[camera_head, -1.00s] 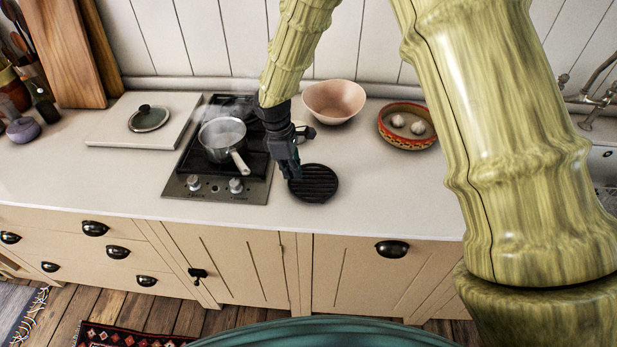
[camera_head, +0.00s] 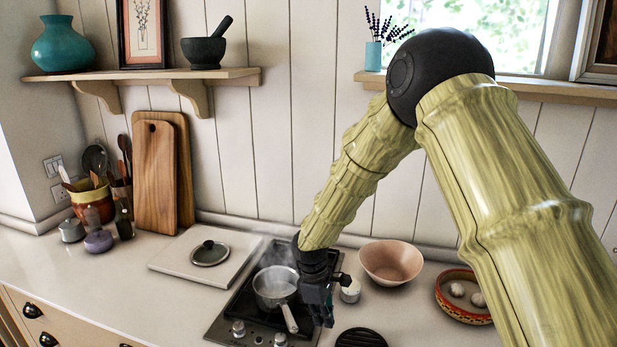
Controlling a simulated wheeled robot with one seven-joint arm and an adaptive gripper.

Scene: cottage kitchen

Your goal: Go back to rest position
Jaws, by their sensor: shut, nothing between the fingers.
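My gripper (camera_head: 325,312) hangs at the end of my arm, pointing down, shut and empty. It is just right of a steaming saucepan (camera_head: 274,284) on the black stove (camera_head: 245,305). A black round trivet (camera_head: 361,338) lies on the counter to the lower right of the gripper, partly cut off by the picture's bottom edge. Whether the fingertips touch anything cannot be told.
A small white item (camera_head: 350,290) and a pink bowl (camera_head: 391,262) are right of my gripper. A patterned bowl (camera_head: 463,312) holds garlic. A pot lid (camera_head: 210,253) lies on a white board (camera_head: 180,262). A shelf (camera_head: 150,76) is on the wall.

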